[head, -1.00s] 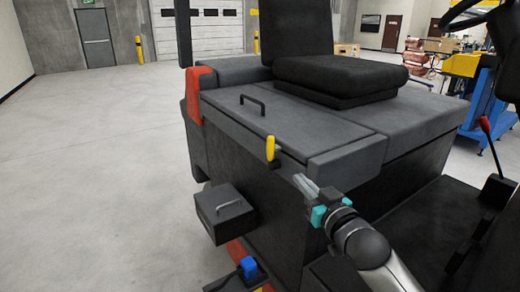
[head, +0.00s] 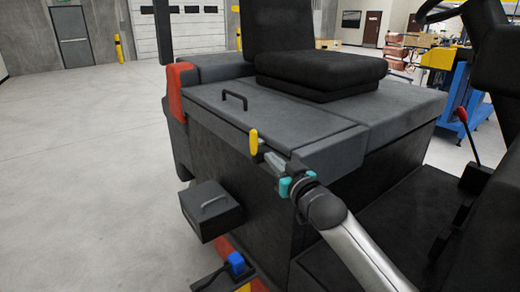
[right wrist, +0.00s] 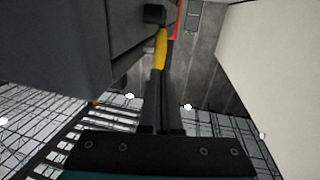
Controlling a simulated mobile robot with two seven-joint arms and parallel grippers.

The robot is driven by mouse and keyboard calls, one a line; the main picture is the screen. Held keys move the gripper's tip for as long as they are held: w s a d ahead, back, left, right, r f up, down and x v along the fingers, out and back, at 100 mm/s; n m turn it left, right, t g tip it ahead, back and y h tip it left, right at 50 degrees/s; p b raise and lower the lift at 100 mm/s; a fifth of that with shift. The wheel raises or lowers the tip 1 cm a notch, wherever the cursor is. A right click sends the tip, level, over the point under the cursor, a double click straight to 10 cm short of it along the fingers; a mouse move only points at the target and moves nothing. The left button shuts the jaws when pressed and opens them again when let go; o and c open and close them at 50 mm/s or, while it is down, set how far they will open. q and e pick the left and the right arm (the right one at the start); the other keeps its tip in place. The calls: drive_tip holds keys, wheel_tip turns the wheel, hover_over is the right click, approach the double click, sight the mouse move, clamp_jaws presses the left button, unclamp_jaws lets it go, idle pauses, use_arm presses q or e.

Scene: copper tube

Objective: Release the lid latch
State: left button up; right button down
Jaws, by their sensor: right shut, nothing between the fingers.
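The yellow lid latch (head: 253,142) stands upright on the front edge of the grey lid (head: 290,119) of the vehicle's dark body. My right gripper (head: 268,154) is shut and empty, with its fingertips just right of the latch in the head view. In the right wrist view the closed fingers (right wrist: 162,80) point at the yellow latch (right wrist: 160,48) and overlap its lower end. I cannot tell whether they touch it. The lid lies closed, with a black handle (head: 235,97) on top. My left gripper is not in view.
A dark box with a handle (head: 211,210) juts from the body's side below the latch. A blue connector (head: 236,263) is lower down. The black seat (head: 315,71) stands behind the lid, and a red-knobbed lever (head: 461,116) is at right. Open floor lies left.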

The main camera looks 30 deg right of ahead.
sight(255, 142)
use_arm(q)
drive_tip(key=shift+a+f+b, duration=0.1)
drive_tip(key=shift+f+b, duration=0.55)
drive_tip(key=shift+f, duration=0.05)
use_arm(e)
drive_tip(key=shift+w+d, duration=0.25)
drive_tip(key=shift+w, duration=1.7)
drive_tip(key=shift+w+d, duration=0.2)
drive_tip(key=shift+w, duration=1.7)
